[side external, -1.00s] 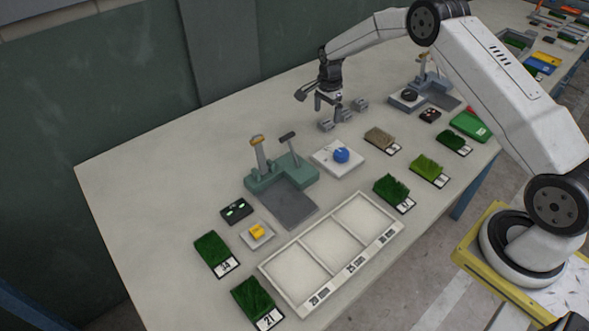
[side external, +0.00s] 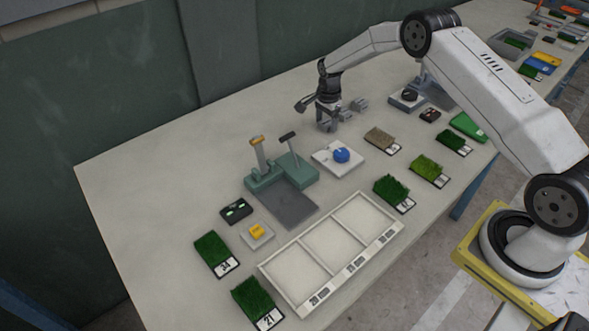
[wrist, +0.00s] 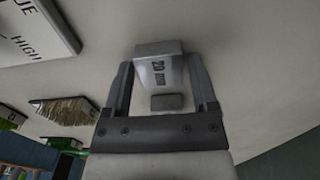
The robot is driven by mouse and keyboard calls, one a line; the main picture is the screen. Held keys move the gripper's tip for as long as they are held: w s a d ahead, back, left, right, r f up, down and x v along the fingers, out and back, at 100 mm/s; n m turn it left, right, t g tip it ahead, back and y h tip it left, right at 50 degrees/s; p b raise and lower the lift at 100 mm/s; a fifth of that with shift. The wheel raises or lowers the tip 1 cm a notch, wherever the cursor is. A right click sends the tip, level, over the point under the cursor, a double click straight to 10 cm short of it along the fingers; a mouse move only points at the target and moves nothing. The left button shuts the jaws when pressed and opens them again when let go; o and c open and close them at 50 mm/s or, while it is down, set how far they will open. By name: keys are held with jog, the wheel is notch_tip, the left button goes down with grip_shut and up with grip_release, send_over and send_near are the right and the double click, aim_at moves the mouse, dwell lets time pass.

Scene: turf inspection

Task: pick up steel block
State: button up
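In the wrist view a grey steel block (wrist: 160,72) marked "20" stands between the fingertips of my gripper (wrist: 160,75). The fingers are open, one on each side of it, with a small gap showing on both sides. A smaller grey face shows just below the block in that view; I cannot tell whether it is part of it. In the side view my gripper (side external: 328,116) is low over the table at the row of small steel blocks, and its fingers partly hide the nearest one. Another steel block (side external: 360,104) stands to the right.
A white device with a blue knob (side external: 342,155) sits in front of my gripper. A brown turf sample (side external: 381,139) lies to the right, and a green press stand (side external: 282,175) to the left. The table behind my gripper is clear.

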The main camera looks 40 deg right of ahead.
grip_shut()
jog(key=shift+r, duration=0.2)
jog(key=shift+r, duration=0.55)
jog(key=s+a+r, duration=0.2)
jog(key=s+r, duration=0.9)
jog(key=s, duration=0.2)
jog(key=shift+s+a+r, duration=0.25)
jog(key=shift+s+a, duration=0.1)
